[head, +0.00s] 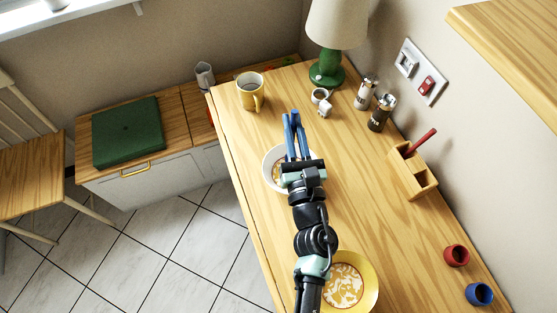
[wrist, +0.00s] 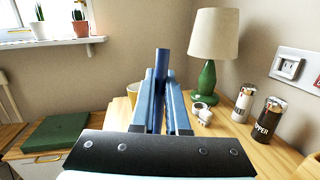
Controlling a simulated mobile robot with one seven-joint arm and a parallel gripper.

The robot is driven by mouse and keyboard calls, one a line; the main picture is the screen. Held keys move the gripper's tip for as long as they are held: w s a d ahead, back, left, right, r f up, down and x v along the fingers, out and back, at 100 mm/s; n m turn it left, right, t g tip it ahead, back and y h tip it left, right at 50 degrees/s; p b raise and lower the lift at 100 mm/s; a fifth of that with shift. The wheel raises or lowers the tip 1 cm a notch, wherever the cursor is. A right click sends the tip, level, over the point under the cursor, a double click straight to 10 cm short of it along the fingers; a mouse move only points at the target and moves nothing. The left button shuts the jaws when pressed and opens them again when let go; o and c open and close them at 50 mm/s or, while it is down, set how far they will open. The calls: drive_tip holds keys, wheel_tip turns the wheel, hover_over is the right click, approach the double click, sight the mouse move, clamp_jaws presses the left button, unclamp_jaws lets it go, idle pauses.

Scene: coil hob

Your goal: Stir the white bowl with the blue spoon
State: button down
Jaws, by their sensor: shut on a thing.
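My gripper (head: 294,136) reaches over the white bowl (head: 268,162), with its blue fingers extending past the bowl's far rim in the head view. The gripper is shut on the blue spoon (wrist: 164,62); the handle top shows between the fingertips in the wrist view. The spoon's lower end is hidden, so I cannot tell whether it is inside the bowl. The white bowl stands on the wooden counter, partly covered by my gripper, with brownish and pale contents just visible at its left.
A yellow bowl (head: 371,284) with pale pieces stands nearer, partly behind my arm. A yellow mug (head: 248,92), green lamp (head: 327,68) and shakers (head: 379,113) stand farther back. A wooden holder (head: 414,176) with a red utensil is right. Red and blue cups (head: 479,294) stand front right.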

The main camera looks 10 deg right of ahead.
wheel_tip(320, 180, down, 9)
drive_tip(key=w+b, duration=0.1)
drive_tip(key=b, duration=0.8)
drive_tip(key=shift+d+b, duration=0.3)
drive_tip(key=shift+d, duration=0.05)
idle(1.5)
